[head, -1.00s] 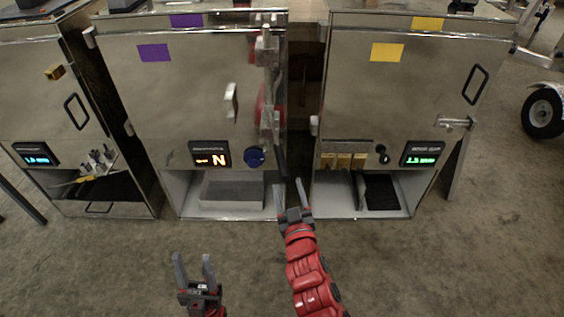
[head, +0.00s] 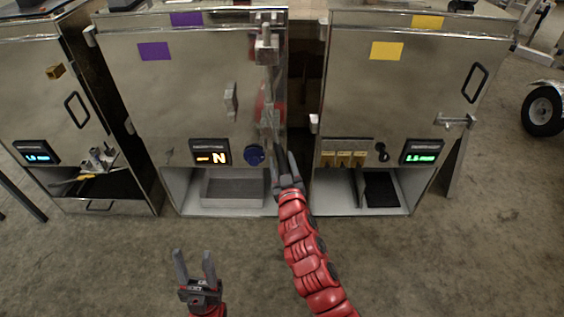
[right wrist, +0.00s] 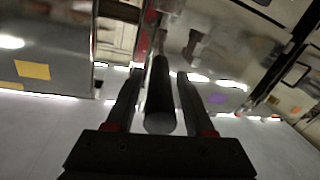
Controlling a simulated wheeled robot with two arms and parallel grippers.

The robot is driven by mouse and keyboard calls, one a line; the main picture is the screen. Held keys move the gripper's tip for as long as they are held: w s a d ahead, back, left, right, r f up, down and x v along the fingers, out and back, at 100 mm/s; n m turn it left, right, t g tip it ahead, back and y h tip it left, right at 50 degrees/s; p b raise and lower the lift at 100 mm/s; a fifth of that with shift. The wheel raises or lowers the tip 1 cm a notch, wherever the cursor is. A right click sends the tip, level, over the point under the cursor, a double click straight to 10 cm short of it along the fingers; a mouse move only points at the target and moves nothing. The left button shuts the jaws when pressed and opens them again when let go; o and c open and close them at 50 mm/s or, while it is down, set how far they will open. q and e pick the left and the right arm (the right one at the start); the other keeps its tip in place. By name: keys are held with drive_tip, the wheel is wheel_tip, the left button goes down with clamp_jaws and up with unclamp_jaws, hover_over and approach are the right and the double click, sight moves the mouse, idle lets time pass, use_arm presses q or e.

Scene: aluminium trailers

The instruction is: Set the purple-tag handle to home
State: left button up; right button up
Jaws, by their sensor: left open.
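The purple-tag cabinet (head: 190,90) is the middle one in the head view, with purple tags (head: 154,51) on its top left. Its long upright handle (head: 271,122) runs down the right edge of the door and ends in a dark round bar. My right gripper (head: 287,168) is at the handle's lower end. In the right wrist view, the dark bar (right wrist: 160,112) lies between the two fingers of my right gripper (right wrist: 158,95). Gaps suggest the fingers are apart around it; contact is unclear. My left gripper (head: 193,266) is open and empty, low over the floor.
The yellow-tag cabinet (head: 400,110) stands to the right across a narrow dark gap. Another cabinet (head: 35,100) stands left. The floor in front is clear.

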clamp_jaws()
idle(1.2)
